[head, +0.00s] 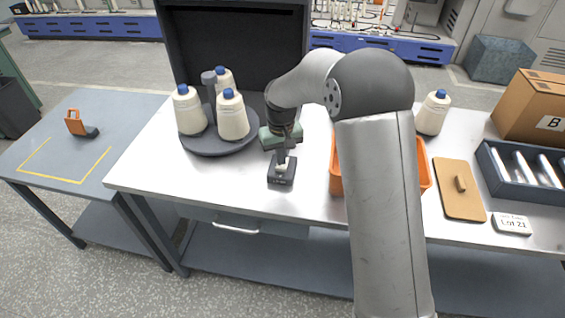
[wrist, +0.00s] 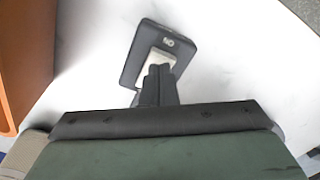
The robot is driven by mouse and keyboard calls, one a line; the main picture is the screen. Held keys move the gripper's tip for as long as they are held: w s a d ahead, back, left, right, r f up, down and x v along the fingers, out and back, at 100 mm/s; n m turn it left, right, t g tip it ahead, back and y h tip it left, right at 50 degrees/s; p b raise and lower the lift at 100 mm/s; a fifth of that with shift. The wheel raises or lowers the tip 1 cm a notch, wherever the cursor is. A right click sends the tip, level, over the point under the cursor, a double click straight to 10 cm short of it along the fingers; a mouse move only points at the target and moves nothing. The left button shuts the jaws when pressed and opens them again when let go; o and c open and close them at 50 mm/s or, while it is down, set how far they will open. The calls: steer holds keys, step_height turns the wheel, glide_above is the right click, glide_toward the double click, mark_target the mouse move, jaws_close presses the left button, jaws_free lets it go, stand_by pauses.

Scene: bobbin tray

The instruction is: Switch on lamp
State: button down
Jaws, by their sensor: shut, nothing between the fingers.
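A small dark switch box (head: 280,179) with a pale rocker lies on the metal table, left of the orange bin. In the wrist view the switch box (wrist: 175,37) shows a white mark at its far end, and the pale rocker (wrist: 143,73) is partly hidden by my fingers. My gripper (head: 282,160) points down at the box with its fingers together and empty. In the wrist view the tips of my gripper (wrist: 160,68) overlap the rocker; I cannot tell whether they touch it. I cannot make out a lamp or whether one is lit.
A dark round tray (head: 210,144) with three cream bobbins stands to the left. The orange bin (head: 336,178) is close on the right, partly behind my arm. Farther right are a brown board (head: 450,202), a grey tray (head: 520,186) and a carton (head: 530,100).

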steer(key=shift+f+b, duration=0.5)
steer(key=shift+f, duration=0.25)
steer(key=shift+r, duration=0.1)
steer(key=shift+r+p, duration=2.15)
steer(key=shift+r, duration=1.3)
